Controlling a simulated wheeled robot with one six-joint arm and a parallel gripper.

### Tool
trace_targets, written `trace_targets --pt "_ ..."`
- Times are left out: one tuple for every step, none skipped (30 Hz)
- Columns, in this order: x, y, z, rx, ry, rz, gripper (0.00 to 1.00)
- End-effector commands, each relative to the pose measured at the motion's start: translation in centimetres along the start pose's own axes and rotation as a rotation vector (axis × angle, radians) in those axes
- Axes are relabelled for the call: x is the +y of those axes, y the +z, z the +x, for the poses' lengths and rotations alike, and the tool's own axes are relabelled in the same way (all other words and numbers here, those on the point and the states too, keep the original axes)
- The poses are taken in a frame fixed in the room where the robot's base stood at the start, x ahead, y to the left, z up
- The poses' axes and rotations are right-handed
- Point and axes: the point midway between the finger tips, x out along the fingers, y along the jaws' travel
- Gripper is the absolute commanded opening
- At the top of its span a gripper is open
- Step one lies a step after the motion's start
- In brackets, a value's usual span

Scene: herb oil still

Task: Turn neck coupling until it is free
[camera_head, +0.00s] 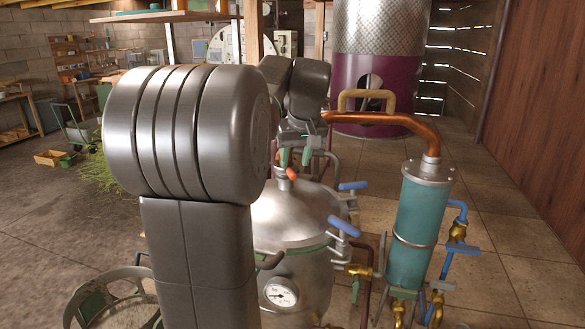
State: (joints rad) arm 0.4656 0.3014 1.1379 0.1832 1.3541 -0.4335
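The steel still pot (290,214) stands in the middle, its domed lid partly behind my arm. A copper neck pipe (392,118) runs from near my gripper to the top of the teal condenser (420,220) on the right. My gripper (294,158) points down above the lid, with two greenish fingertips. I cannot make out the neck coupling, or whether anything is between the fingers.
Blue-handled clamps (345,226) stick out around the lid's right side. A round gauge (280,292) is on the pot's front. Blue pipes and brass valves (457,232) flank the condenser. A large purple and steel vessel (375,80) stands behind. Tiled floor lies open at right.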

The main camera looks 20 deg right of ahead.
Motion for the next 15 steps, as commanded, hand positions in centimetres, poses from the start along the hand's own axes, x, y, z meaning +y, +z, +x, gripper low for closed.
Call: trace_targets --pt "-0.1 0.0 0.9 -0.003 -0.002 0.0 0.39" --pt "-0.1 0.1 1.4 -0.004 -0.002 -0.001 0.39" --pt "0.0 0.0 1.9 -0.002 -0.001 0.0 0.39" --pt "0.0 0.0 2.3 -0.002 -0.001 -0.001 0.39" --pt "0.0 0.0 2.6 -0.002 -0.001 0.0 0.39" --pt "0.0 0.0 3.0 -0.001 -0.001 0.0 0.39" --pt "0.0 0.0 3.2 -0.001 0.0 0.0 0.39" --pt "0.0 0.0 3.4 -0.001 0.0 0.0 0.39" --pt "0.0 0.0 3.6 -0.001 0.0 0.0 0.39" --pt "0.0 0.0 3.7 0.0 0.0 0.0 0.39" --pt "0.0 0.0 3.8 0.0 0.0 0.0 0.39" --pt "0.0 0.0 3.9 0.001 0.001 0.0 0.39" --pt "0.0 0.0 3.9 0.001 0.001 0.0 0.39" --pt "0.0 0.0 3.9 0.001 0.001 0.0 0.39" --pt "0.0 0.0 3.9 0.001 0.001 0.0 0.39"
